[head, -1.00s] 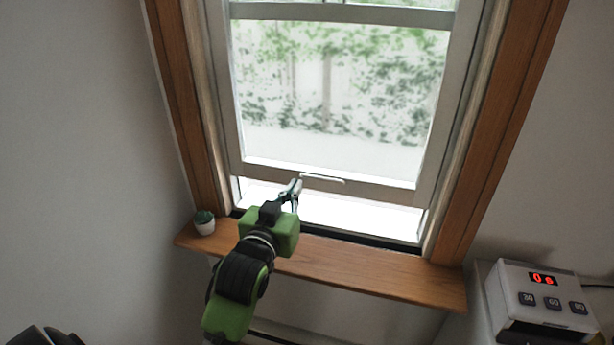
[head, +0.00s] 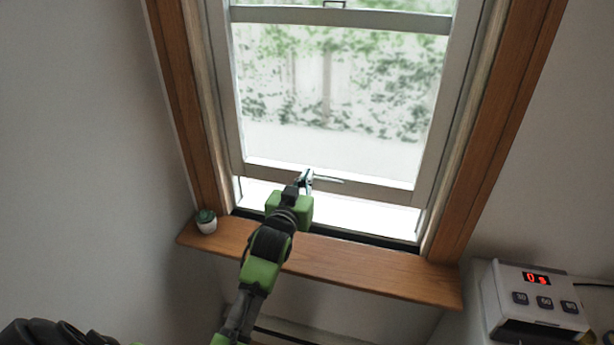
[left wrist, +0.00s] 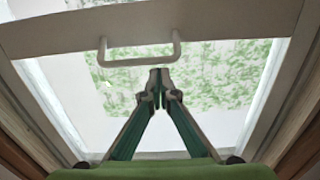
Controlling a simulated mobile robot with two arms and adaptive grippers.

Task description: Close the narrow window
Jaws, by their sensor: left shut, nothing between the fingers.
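The narrow window's sliding sash (head: 260,171) is raised a little, with a bright gap between its bottom rail and the wooden sill (head: 370,268). A white bar handle (head: 330,180) is on the bottom rail. My left gripper (head: 306,178) is shut and empty, at the left end of the handle in the head view and partly covering it. In the left wrist view the shut fingertips (left wrist: 158,78) show below the U-shaped handle (left wrist: 140,53), seemingly apart from it. My right gripper is not in view.
A small potted plant (head: 206,221) stands at the sill's left end. A white device with a red display (head: 537,302) is at the lower right. Wooden frame posts (head: 497,120) flank the window. The sill right of my arm is clear.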

